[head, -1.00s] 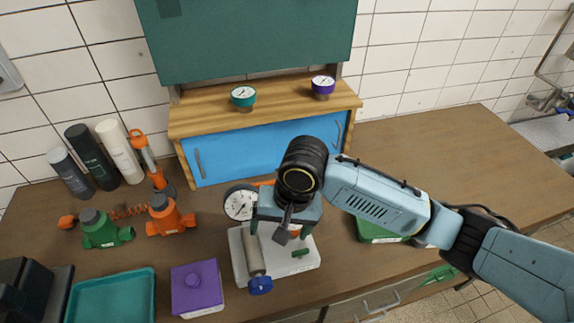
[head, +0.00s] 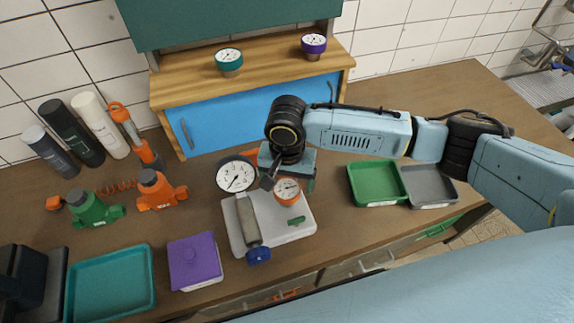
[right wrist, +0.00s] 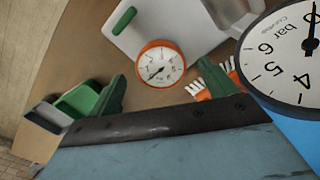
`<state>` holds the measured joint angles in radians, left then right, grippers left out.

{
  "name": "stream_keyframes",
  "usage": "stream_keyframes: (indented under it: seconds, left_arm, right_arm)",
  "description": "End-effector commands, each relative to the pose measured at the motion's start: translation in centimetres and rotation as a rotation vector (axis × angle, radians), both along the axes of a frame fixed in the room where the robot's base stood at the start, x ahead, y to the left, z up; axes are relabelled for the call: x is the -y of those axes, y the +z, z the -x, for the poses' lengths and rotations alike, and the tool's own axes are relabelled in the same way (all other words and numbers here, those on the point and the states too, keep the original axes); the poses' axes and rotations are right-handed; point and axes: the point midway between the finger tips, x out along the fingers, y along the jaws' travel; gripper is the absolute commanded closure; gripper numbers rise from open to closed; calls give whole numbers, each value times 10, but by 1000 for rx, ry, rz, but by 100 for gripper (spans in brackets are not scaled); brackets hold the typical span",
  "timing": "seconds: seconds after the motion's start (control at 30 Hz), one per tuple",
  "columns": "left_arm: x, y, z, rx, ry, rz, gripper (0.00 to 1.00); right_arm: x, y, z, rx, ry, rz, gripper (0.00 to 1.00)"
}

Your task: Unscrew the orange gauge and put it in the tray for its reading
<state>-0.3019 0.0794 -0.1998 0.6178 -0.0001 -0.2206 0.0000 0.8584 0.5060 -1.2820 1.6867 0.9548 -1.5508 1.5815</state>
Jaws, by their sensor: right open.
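The orange gauge (head: 288,191) has a white dial and an orange rim. It sits upright at the back of the white pump base (head: 292,232), right of a large black-rimmed gauge (head: 237,174). My right gripper (head: 287,178) is open just behind the orange gauge, and its fingers are partly hidden in the head view. In the right wrist view the orange gauge (right wrist: 160,64) shows ahead, between the two green fingers (right wrist: 163,88), with nothing held. A green tray (head: 374,201) and a grey tray (head: 431,203) lie to the right, both empty. My left gripper is out of view.
A grey cylinder with a blue knob (head: 258,255) lies along the base's left side. A purple box (head: 193,262) and teal tray (head: 110,288) are at front left.

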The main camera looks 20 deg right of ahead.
Motion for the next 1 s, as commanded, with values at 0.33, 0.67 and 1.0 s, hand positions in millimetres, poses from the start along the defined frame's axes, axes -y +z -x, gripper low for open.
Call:
stream_keyframes:
  seconds: [0.33,0.67,1.0]
  left_arm:
    - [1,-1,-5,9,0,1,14]
    - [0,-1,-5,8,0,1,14]
    - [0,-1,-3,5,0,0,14]
  right_arm:
    - [-1,-40,0,0,2,0,16]
    - [-1,-42,0,1,2,0,16]
    - [0,-42,0,1,2,0,60]
